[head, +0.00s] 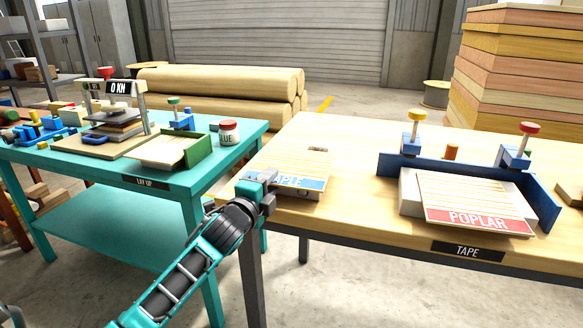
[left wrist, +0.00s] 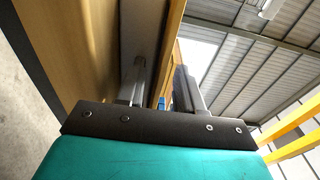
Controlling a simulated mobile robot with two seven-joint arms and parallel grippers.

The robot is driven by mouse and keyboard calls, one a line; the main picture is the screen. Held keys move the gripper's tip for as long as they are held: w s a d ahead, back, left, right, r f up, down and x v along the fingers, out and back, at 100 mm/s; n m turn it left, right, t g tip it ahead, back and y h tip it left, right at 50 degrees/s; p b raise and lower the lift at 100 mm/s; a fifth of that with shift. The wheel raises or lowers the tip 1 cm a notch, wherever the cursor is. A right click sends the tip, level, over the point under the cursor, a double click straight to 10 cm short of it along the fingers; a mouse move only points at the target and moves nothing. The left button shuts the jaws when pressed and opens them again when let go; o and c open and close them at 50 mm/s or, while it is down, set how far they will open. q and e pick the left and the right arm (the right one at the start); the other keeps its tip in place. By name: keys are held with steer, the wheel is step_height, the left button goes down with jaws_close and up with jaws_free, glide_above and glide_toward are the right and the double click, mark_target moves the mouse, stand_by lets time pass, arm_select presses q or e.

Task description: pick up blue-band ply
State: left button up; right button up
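The blue-band ply (head: 300,182) is a pale sheet with a blue lettered band along its front, lying at the left front corner of the TAPE table. The left end of the lettering is hidden behind my left gripper (head: 268,188), which is at the sheet's front left corner. In the left wrist view my left gripper's two fingers (left wrist: 162,92) stand apart. A small patch of blue shows in the gap between them, and I cannot tell whether either finger touches the sheet. My right gripper is in neither view.
The TAPE table (head: 350,215) also holds a blue clamping fence (head: 455,172) and a red-band POPLAR sheet (head: 470,205) on the right. The teal LAY UP table (head: 200,180) stands left with a press (head: 110,120) and glue jar (head: 229,132). A tall board stack (head: 515,75) stands behind.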

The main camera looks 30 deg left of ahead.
arm_select(q)
steer(key=shift+c, duration=0.4)
jaws_close()
steer(key=shift+r, duration=0.1)
